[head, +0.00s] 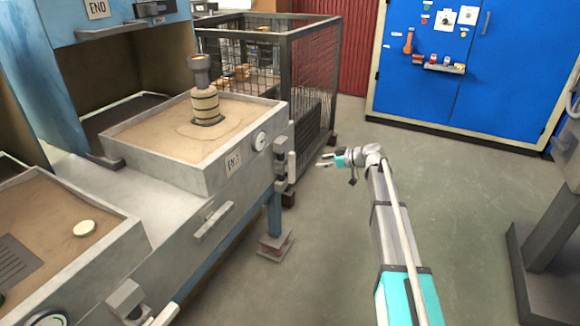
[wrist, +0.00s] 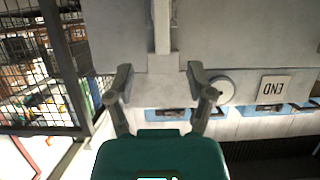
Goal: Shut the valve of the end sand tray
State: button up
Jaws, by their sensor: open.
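The end sand tray (head: 185,178) is a grey metal box full of sand, with an END plate (head: 234,162) and a round gauge (head: 259,140) on its front. Its valve (head: 280,158) is at the tray's right front corner, with an upright white handle (head: 291,166). In the wrist view, which is upside down, the handle (wrist: 162,25) runs up from a grey block. My gripper (head: 325,162) is open and empty, just right of the valve. In the wrist view its fingers (wrist: 159,71) stand apart on either side of the block's line, and I see no contact.
A wire cage (head: 312,75) stands behind the valve. A second sand tray (head: 50,230) with its own valve (head: 127,300) is at the lower left. A blue cabinet (head: 420,90) stands at the back. The floor (head: 330,260) right of the bench is clear.

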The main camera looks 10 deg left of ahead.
aim_at(291, 164)
jog(key=b+x, duration=0.5)
jog(key=x, duration=0.8)
jog(key=shift+w+a+f, duration=0.1)
jog(key=shift+a, duration=0.25)
grip_shut()
jog(key=shift+w+a, duration=0.1)
jog(key=shift+a, duration=0.2)
jog(key=shift+d, duration=0.2)
jog(key=shift+a, duration=0.15)
